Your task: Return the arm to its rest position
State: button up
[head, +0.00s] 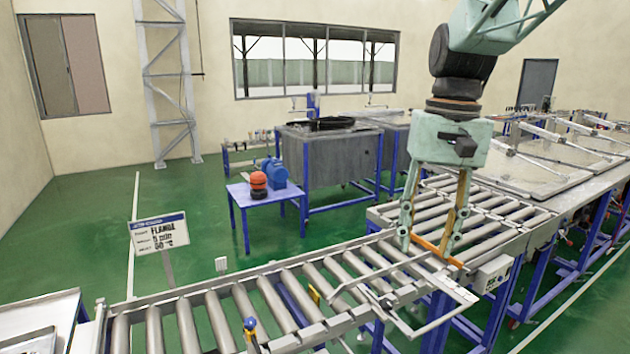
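My gripper (428,248) hangs from my arm, pointing down over the roller conveyor at right of centre in the head view. Its two fingers are spread well apart and no object shows held between them. An orange bar (437,250) shows at the level of the fingertips; I cannot tell whether they touch it. My arm comes in from the upper right, with its wrist above the conveyor.
The roller conveyor (243,303) runs from lower left to the right. A metal frame (432,325) juts out at its front. Lidded stations (545,172) line the right. A blue table (262,195) and grey tank (327,160) stand behind.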

jog(key=s+f+n+t+b, duration=0.1)
jog(key=s+f+t+b, duration=0.1)
jog(key=s, duration=1.2)
jog(key=s+f+n+t+b, duration=0.1)
jog(key=s+f+t+b, duration=0.1)
jog(key=s, duration=1.3)
jog(key=shift+a+f+h+b, duration=0.2)
jog(key=shift+f+h+b, duration=0.1)
jog(key=shift+f+b, duration=0.35)
jog(key=shift+w, duration=0.1)
